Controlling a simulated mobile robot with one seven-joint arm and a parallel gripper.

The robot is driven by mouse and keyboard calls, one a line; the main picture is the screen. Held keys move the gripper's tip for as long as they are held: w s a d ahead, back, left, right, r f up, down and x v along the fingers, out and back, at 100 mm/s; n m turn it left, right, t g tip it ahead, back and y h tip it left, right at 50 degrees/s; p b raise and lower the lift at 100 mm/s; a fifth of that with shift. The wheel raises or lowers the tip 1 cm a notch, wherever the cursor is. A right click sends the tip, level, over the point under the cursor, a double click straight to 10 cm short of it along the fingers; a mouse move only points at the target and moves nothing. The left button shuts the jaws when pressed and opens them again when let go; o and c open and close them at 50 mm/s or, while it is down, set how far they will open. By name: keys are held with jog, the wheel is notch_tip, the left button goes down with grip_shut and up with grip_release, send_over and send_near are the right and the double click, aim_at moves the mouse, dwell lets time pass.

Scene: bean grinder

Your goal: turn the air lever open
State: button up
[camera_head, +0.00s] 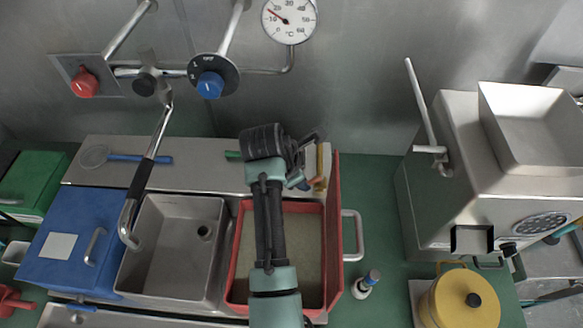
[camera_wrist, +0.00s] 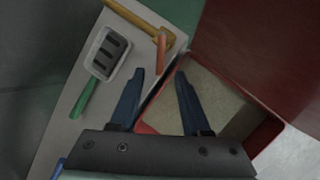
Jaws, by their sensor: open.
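The grinder (camera_head: 423,205) is a steel machine with a hopper on top at the right of the head view. A long thin metal lever (camera_head: 419,100) rises steeply from a pivot on its left side, leaning left; it seems to be the air lever, but I see no label. My gripper (camera_head: 303,183) is well to the left of the lever, over the back edge of the red bin. In the wrist view my gripper (camera_wrist: 160,80) shows two blue fingers apart with nothing held. The lever is out of the wrist view.
The red bin (camera_head: 333,235) has a raised red lid on its right. A small bottle (camera_head: 366,285) and yellow pot (camera_head: 462,300) stand before the grinder. Green counter (camera_head: 375,200) lies between bin and grinder.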

jog(key=b+v, duration=0.1)
jog(key=v, duration=0.6)
jog(key=shift+r, duration=0.3)
jog(key=shift+a, duration=0.1)
